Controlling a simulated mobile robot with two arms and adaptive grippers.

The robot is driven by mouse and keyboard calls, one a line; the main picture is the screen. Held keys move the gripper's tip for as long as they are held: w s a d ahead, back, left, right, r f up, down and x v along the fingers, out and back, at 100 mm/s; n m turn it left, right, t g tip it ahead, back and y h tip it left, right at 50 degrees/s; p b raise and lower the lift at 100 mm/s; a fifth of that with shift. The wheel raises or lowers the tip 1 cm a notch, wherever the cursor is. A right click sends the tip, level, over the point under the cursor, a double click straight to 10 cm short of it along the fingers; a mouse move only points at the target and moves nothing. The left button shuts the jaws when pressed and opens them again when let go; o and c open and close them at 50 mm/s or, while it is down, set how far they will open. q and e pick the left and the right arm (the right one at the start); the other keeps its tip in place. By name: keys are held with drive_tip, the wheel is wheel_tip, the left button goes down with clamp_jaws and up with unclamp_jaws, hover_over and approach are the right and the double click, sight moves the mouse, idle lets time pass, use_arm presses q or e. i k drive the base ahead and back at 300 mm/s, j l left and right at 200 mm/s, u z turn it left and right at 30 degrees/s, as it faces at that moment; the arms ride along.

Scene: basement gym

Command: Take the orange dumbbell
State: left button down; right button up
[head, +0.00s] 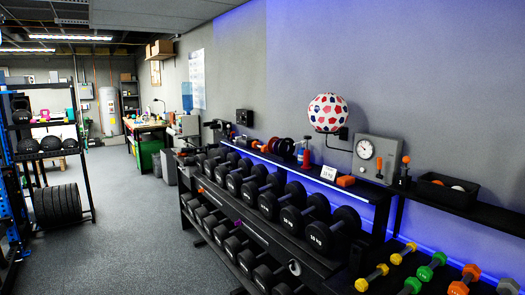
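An orange dumbbell (465,279) lies at the lower right of the head view, on the near end of the rack. Its far head shows whole, and its near head is partly cut by the bottom edge of the picture. A green dumbbell (432,266) lies just left of it. Neither of my grippers shows in this view.
A long rack of black dumbbells (318,232) runs along the right wall. Above it, a shelf holds a black bin (447,190) and a grey dial box (377,157). A plate rack (58,203) stands left. The grey floor (130,235) between is clear.

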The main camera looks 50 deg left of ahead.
sight(256, 145)
drive_tip(key=u, duration=1.7)
